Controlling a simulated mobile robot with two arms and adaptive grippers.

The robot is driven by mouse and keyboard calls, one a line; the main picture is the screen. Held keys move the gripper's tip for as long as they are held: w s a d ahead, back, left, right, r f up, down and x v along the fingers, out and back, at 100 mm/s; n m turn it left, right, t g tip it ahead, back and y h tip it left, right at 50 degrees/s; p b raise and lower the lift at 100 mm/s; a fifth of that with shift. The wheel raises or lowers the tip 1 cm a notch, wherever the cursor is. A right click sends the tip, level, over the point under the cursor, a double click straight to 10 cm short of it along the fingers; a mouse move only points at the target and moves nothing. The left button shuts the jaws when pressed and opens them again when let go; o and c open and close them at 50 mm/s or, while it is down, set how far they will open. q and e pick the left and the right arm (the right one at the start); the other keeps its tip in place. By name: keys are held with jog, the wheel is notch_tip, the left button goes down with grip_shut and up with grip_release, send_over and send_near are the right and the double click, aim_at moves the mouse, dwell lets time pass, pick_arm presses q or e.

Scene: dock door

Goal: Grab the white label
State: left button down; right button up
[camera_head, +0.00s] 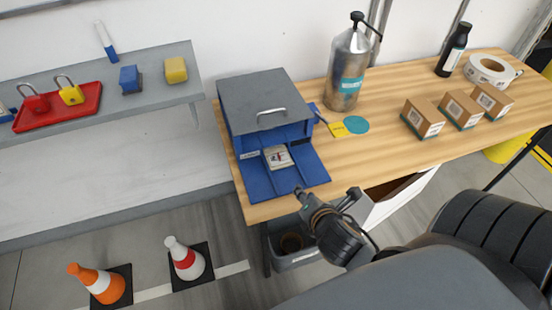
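A small white label (278,157) with dark and red print lies on the blue front tray (259,181) of a grey-lidded blue box (267,107) at the table's left end. A roll of white labels (491,69) lies at the far right of the table. My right gripper (328,193) comes in from the lower right, over the table's front edge. Its two fingers are spread apart with nothing between them. It is to the lower right of the printed label and apart from it. My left gripper is not in view.
Several things stand on the wooden table: a metal canister (349,68), small cartons (422,118) and a black bottle (453,50). A grey shelf (100,113) with padlocks is at left. A grey bin (294,259) and two cones (184,258) stand below.

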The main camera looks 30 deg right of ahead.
aim_at(279, 154)
jog(key=n, duration=0.2)
jog(key=w+r+n+t, duration=0.1)
jog(key=n, duration=0.1)
jog(key=w+r+n+t, duration=0.1)
jog(key=n, duration=0.1)
jog(key=shift+w+a+n, duration=0.1)
jog(key=shift+a+n, duration=0.1)
jog(key=shift+n, duration=0.1)
jog(key=n, duration=0.1)
jog(key=r+n, duration=0.1)
jog(key=shift+w+a+n+t, duration=0.1)
jog(key=shift+w+n+t, duration=0.2)
jog(key=shift+w+n, duration=0.1)
jog(key=shift+w+n+y, duration=0.3)
jog(key=x, duration=1.3)
jog(key=shift+w+r, duration=0.1)
jog(key=shift+w, duration=0.15)
grip_shut()
